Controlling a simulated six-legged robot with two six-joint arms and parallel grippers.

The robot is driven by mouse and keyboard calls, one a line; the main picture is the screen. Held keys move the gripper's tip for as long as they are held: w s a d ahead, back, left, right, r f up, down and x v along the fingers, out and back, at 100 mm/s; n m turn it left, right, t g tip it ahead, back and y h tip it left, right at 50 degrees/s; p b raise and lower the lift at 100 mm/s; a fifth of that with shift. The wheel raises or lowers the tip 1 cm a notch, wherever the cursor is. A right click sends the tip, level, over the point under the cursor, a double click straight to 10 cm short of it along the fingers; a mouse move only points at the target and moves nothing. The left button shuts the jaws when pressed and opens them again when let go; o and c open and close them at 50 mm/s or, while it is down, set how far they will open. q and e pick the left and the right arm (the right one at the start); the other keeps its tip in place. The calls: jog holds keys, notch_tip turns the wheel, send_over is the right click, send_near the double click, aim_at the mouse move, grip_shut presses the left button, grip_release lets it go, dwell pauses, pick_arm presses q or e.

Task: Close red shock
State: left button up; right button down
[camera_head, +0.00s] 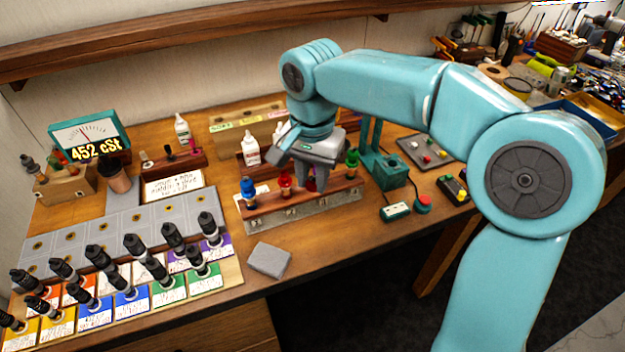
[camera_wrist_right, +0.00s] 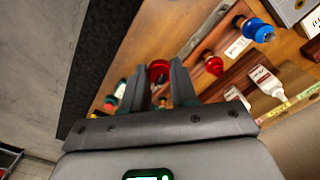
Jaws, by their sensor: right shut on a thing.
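A wooden rack (camera_head: 345,197) on the workbench holds a row of shocks with coloured caps. From left to right they are a blue cap (camera_head: 247,188), a red cap (camera_head: 285,182), a darker red cap (camera_head: 310,184) and a green cap (camera_head: 352,160). My right gripper (camera_head: 308,175) points down over the rack and is shut on the darker red cap. In the right wrist view this cap (camera_wrist_right: 158,70) looks red between the fingertips (camera_wrist_right: 161,80); its lower part is hidden. The other red cap (camera_wrist_right: 213,65) stands free beside it. My left gripper is not in view.
Several black shocks stand on coloured cards (camera_head: 130,305) at the left. White bottles (camera_head: 250,148) stand behind the rack. A teal press (camera_head: 385,172) stands right of it, with a red button (camera_head: 423,201) nearby. A grey block (camera_head: 269,260) lies near the front edge.

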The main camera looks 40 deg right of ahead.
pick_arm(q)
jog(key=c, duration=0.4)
pick_arm(e)
jog(key=shift+f, duration=0.1)
jog(key=w+a+f+n, duration=0.1)
jog(key=a+f+n, duration=0.1)
jog(key=f+n, duration=0.1)
jog(key=w+a+f+n, duration=0.1)
jog(key=a+f+n, duration=0.1)
jog(key=f+n, duration=0.2)
jog(key=w+a+f+n, duration=0.1)
jog(key=a+f+n, duration=0.1)
jog(key=f, duration=0.5)
jog(key=shift+w+a+f+n, duration=0.2)
jog(key=shift+a+n, duration=0.2)
jog(key=shift+n, duration=0.5)
jog(key=shift+s+a+f+n, duration=0.1)
jog(key=shift+a+f+n, duration=0.15)
jog(key=shift+f+n, duration=0.15)
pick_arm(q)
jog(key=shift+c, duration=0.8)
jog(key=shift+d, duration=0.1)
pick_arm(e)
jog(key=shift+d, duration=0.15)
